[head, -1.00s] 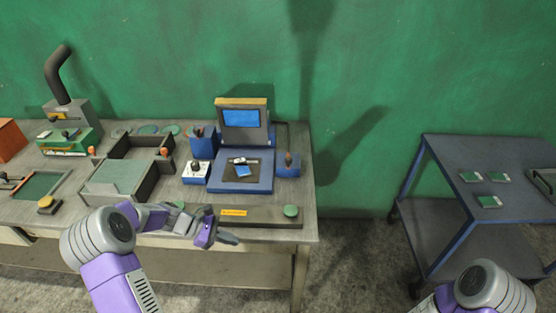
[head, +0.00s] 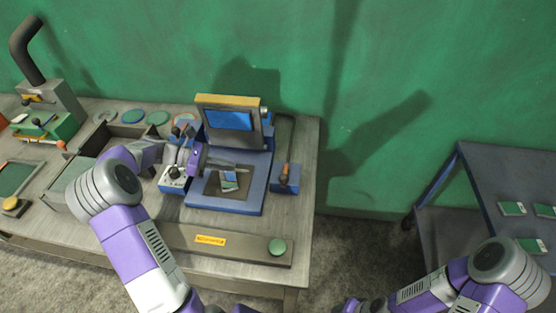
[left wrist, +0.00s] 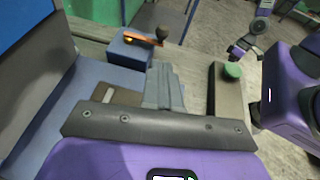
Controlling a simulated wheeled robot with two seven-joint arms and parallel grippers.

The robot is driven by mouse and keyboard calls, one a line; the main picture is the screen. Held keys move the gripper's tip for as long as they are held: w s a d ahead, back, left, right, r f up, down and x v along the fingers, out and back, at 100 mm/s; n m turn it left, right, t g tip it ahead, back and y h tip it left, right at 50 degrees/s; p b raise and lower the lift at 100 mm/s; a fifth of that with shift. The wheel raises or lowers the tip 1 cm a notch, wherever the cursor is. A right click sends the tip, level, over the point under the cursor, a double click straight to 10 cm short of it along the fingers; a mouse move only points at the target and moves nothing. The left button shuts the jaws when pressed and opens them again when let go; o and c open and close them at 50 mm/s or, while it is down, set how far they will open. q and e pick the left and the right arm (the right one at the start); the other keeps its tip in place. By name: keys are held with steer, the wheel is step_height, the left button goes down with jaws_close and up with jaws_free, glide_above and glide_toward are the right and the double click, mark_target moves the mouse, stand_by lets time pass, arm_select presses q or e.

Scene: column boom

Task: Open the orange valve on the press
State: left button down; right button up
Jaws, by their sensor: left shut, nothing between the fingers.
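The press (head: 228,195) is a blue machine with an upright head and blue screen, standing on the bench. The orange valve (head: 286,172) is a thin orange lever on a small blue box at the press's right side. In the left wrist view the valve (left wrist: 139,37) has a dark knob and lies beyond my fingertips. My left gripper (head: 244,170) is shut and empty, above the press bed, to the left of the valve and apart from it. Its fingers (left wrist: 165,85) hide part of the bed. My right gripper (head: 350,305) is low at the bottom edge, too small to read.
A white switch box with a dark knob (head: 174,178) stands left of the press. A long plate with a green button (head: 277,247) lies in front. A dark cart (head: 485,170) with green-topped pieces stands at the right, across a floor gap.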

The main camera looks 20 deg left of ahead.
arm_select(q)
steer(key=shift+s, duration=0.35)
arm_select(e)
steer(key=shift+s, duration=0.35)
arm_select(q)
steer(key=b+x, duration=0.2)
steer(key=x, duration=1.2)
arm_select(e)
step_height(320, 180, down, 2)
steer(key=shift+w+f, duration=0.1)
steer(key=shift+f, duration=0.1)
arm_select(q)
steer(key=shift+w+d, duration=0.1)
steer(key=shift+d, duration=0.05)
